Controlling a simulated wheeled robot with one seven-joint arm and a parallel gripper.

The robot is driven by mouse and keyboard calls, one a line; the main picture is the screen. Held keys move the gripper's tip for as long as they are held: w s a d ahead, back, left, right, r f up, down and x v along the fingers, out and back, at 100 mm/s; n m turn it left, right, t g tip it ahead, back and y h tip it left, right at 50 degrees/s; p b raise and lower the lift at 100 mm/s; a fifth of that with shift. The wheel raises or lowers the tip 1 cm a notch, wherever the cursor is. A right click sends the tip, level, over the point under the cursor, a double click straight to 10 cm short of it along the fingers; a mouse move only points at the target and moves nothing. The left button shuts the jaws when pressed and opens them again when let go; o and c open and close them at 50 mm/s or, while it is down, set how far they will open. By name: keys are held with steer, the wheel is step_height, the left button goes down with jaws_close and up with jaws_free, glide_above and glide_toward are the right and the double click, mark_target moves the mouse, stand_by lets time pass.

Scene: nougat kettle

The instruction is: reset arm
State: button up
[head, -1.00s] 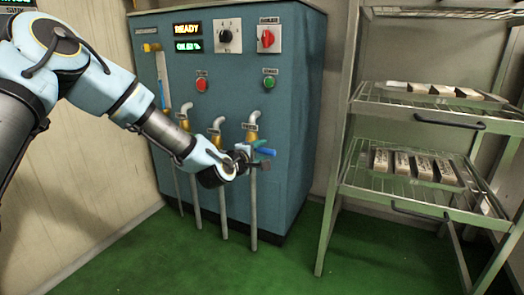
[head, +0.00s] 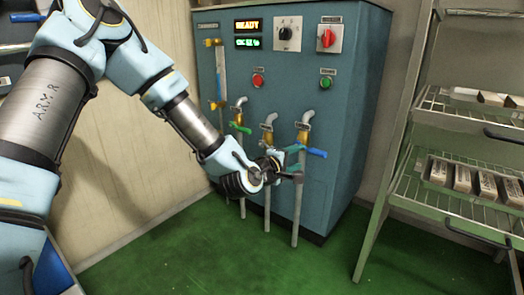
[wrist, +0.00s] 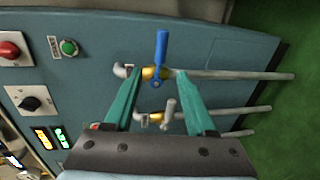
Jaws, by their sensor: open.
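My arm reaches in from the left in the head view, bent at the elbow. My gripper (head: 292,162) is in front of the pipes of the blue cabinet (head: 290,75), just left of and below the blue valve handle (head: 316,153). In the wrist view, my gripper (wrist: 160,73) has its two teal fingers spread apart with nothing held. The blue handle (wrist: 161,48) shows beyond the fingertips, on a brass valve (wrist: 153,74). Whether a finger touches any valve is unclear.
The cabinet has a red button (head: 258,81), a green button (head: 326,83), a black knob (head: 286,33) and a red switch (head: 328,38). A green-handled valve (head: 239,126) is at left. A wire rack (head: 455,205) with bars stands at right. The green floor (head: 190,260) is clear.

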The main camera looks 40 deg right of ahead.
steer(key=w+a+f+m+y, duration=0.1)
steer(key=w+a+m+y, duration=0.15)
steer(key=w+a, duration=0.45)
steer(key=w+a+f+m+t+y, duration=0.15)
steer(key=a+y, duration=0.25)
steer(key=a, duration=0.7)
steer(key=w+a+f+m+g+y, duration=0.1)
steer(key=w+a+f+y, duration=0.15)
steer(key=w+a, duration=0.5)
steer(key=s+a+r+n+g+y, duration=0.1)
steer(key=s+a+r+y, duration=0.3)
steer(key=a, duration=1.1)
steer(key=s+a+r+g+y, duration=0.2)
steer(key=s+a, duration=0.4)
steer(key=a, duration=0.9)
step_height(320, 180, up, 38)
steer(key=p, duration=3.8)
steer(key=shift+w+d+f+p, duration=0.15)
steer(key=shift+f+p, duration=0.05)
steer(key=shift+p, duration=0.1)
steer(key=shift+c, duration=0.5)
